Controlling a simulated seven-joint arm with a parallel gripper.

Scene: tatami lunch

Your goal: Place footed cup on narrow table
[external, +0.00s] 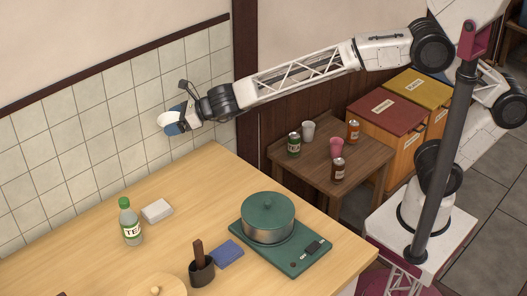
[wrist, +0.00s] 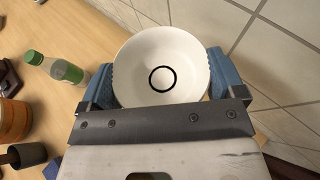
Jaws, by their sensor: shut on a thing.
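My gripper (wrist: 160,85) is shut on a white, round, bowl-like vessel, which I take for the footed cup (wrist: 160,55). Its blue fingers press on the left and right sides, and a black ring shows at its middle. In the external view my gripper (external: 176,122) holds the cup (external: 167,119) up by the tiled wall, above the far edge of the wooden counter. Its foot cannot be made out clearly. The small dark brown table (external: 310,166), likely the narrow table, stands right of the counter, well away from the gripper.
The counter (external: 190,195) holds a green bottle (external: 131,224), a pot (external: 268,222) and a dark holder (external: 202,271).

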